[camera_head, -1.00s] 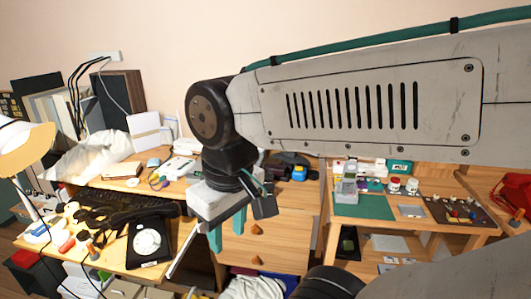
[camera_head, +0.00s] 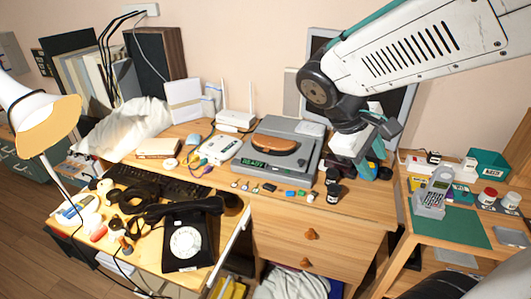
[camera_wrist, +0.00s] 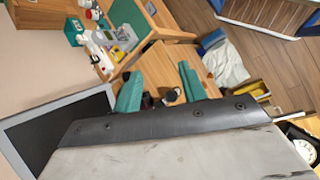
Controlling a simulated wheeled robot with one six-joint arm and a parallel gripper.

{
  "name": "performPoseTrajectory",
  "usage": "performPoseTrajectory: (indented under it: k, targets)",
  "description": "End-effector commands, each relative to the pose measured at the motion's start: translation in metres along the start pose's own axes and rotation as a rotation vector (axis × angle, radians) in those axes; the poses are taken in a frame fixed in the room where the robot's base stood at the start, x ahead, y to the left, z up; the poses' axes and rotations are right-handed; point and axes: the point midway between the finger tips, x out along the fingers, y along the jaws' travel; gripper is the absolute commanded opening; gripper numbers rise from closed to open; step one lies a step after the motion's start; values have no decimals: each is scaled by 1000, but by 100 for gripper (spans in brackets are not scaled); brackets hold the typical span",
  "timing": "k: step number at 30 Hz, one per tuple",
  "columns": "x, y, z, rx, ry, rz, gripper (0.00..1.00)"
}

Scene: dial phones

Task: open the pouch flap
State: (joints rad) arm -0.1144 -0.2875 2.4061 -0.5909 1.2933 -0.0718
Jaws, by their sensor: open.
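A brown, rounded leather-like case (camera_head: 274,144) lies on top of a grey device on the desk. It may be the pouch; I cannot make out a flap on it. My gripper (camera_head: 372,168) is to the right of it, in front of the dark screen and above the desk's right end. Its green fingers are partly hidden behind my wrist in the head view. In the wrist view my gripper (camera_wrist: 160,90) shows two green fingers spread apart, with nothing held between them. The brown case is not visible in the wrist view.
Small dark bottles (camera_head: 333,186) stand below my gripper. The grey device (camera_head: 305,160) shows a READY display. A black dial phone (camera_head: 188,240) is at the front left, near a lamp (camera_head: 45,110). A side table (camera_head: 455,226) with a green mat stands right.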

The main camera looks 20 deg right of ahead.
Motion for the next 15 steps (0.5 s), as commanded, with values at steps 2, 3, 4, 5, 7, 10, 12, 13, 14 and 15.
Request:
performPoseTrajectory:
  k: [2,3,4,5,7,10,12,13,14,15]
  targets:
    - [6,17,-28,-120,-74,117,42]
    - [8,26,-43,-180,-105,180,42]
    - [10,31,-55,-225,-128,227,42]
    - [11,36,-67,-272,-150,275,42]
    - [13,46,-99,-380,-197,388,42]
    - [16,52,-149,-536,-256,549,42]
    - [18,50,-187,-648,-290,665,42]
    - [19,48,-204,-695,-302,715,42]
    - [20,45,-221,-742,-314,765,42]
    - [22,39,-244,-806,-329,832,42]
